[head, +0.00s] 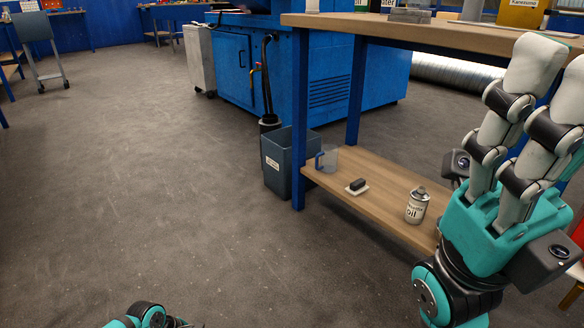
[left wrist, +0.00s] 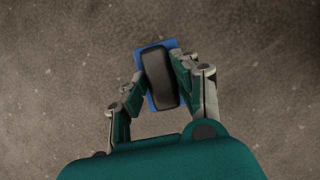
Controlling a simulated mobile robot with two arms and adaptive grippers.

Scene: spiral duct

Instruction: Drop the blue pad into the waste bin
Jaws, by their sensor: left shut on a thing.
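The blue pad (left wrist: 143,100) is in the left wrist view, mostly under its dark grip block, with blue edges showing. My left gripper (left wrist: 159,82) is shut on the block, with a finger on each side, above the grey floor. In the head view only a part of my left arm shows at the bottom edge; the pad is out of that view. The waste bin (head: 281,170), grey-blue with a white label, stands on the floor at the left end of the workbench. My right gripper (head: 550,85) is raised at the right, empty, fingers extended and apart.
A blue bench leg (head: 299,110) stands beside the bin.

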